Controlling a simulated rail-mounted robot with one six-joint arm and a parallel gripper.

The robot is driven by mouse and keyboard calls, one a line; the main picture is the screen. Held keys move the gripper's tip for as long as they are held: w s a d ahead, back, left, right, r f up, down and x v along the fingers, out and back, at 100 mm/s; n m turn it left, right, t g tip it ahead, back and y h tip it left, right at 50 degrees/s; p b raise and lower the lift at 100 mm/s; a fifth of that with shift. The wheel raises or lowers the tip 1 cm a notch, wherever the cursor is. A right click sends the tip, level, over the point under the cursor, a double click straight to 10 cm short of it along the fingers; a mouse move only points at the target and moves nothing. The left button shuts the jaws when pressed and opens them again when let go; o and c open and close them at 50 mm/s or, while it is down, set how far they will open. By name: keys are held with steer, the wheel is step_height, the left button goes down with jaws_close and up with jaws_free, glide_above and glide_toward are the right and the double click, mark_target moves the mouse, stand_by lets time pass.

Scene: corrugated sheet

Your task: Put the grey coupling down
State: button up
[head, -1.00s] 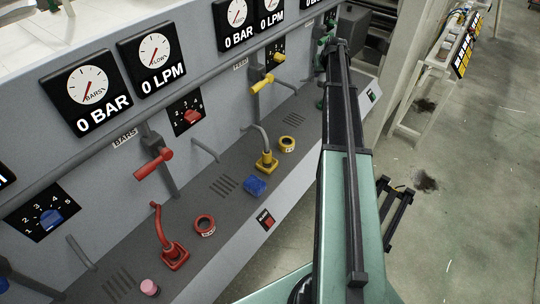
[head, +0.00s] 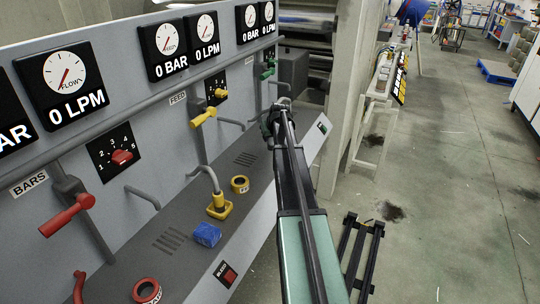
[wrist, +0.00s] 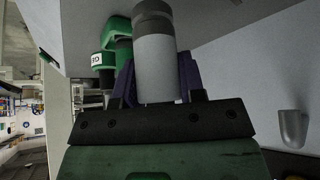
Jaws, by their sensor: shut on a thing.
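The grey coupling (wrist: 157,68) is a light grey cylinder with a darker grey upper end in the wrist view. My gripper (wrist: 157,82) is shut on it, with purple fingers on both sides of it. In the head view my gripper (head: 277,120) is at the far end of the bench, small and partly hidden by my arm; I cannot make out the coupling there. From these views I cannot tell whether the coupling touches a surface.
A green fitting (wrist: 118,30) and a green labelled ring (wrist: 104,61) are close left of the coupling. A grey pipe stub (wrist: 293,127) is at right. Yellow fitting (head: 220,207), yellow ring (head: 240,184), blue block (head: 207,235) and red ring (head: 146,290) stand along the bench.

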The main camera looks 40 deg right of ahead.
mark_target(271, 143)
step_height(271, 143, down, 4)
steer(key=b, duration=0.4)
steer(key=shift+f+b, duration=0.25)
steer(key=shift+b, duration=0.05)
steer(key=shift+r, duration=0.3)
steer(key=shift+f, duration=0.2)
steer(key=o, duration=1)
steer(key=shift+r, duration=0.1)
steer(key=shift+r+p, duration=0.3)
steer(key=shift+p, duration=0.15)
steer(key=p+v, duration=0.9)
steer(key=v, duration=0.2)
steer(key=shift+s+r+p, duration=0.25)
steer(key=shift+p, duration=0.1)
